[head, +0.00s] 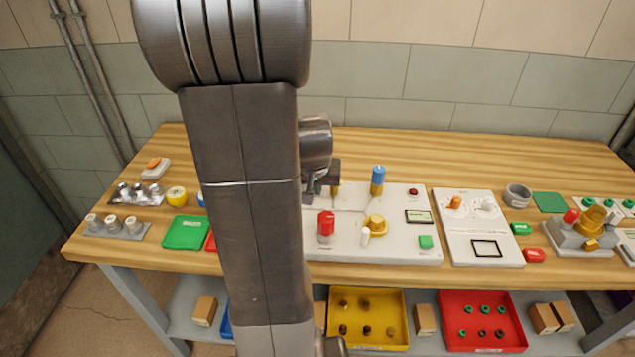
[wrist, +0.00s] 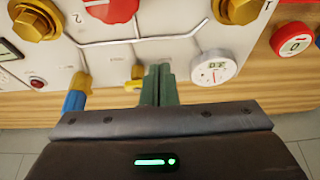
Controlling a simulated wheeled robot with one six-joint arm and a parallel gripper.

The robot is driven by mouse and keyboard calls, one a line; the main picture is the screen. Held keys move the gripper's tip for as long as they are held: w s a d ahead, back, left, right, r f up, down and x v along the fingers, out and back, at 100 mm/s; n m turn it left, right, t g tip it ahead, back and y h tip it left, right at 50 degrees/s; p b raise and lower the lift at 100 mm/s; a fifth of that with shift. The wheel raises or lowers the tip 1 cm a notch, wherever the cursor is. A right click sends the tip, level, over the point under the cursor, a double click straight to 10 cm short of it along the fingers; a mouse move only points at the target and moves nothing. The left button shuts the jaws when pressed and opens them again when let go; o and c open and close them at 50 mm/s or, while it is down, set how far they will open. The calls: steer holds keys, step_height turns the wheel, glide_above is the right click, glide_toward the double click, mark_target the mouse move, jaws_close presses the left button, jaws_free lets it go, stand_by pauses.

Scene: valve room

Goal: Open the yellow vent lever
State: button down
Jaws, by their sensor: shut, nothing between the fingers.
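The yellow vent lever (wrist: 136,77) shows in the wrist view as a small yellow piece on the white panel, just left of my fingers. My gripper (wrist: 159,84) is shut and empty, with its fingertips close beside the lever; I cannot tell whether they touch. In the head view my gripper (head: 322,182) is over the back part of the white panel (head: 345,245), partly hidden by my arm. A bit of yellow (head: 336,186) shows beside it there. The lever's full shape and angle are hidden.
A blue-topped yellow valve (wrist: 76,92) stands left of my fingers in the wrist view, and a round gauge (wrist: 214,68) is to the right. A red knob (head: 326,225) and yellow valve (head: 375,225) stand nearer the front. A second panel (head: 478,228) lies to the right.

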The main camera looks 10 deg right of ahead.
steer(key=x, duration=0.3)
steer(key=shift+w+d+f, duration=0.1)
steer(key=shift+w+f, duration=0.1)
steer(key=shift+f, duration=0.1)
steer(key=shift+w+d+r+p, duration=0.15)
steer(key=shift+w+p, duration=0.15)
steer(key=shift+w, duration=0.25)
steer(key=shift+w+d+p, duration=0.15)
steer(key=shift+w+p, duration=0.15)
steer(key=shift+w, duration=0.2)
steer(key=shift+w+d, duration=0.2)
steer(key=shift+w, duration=0.5)
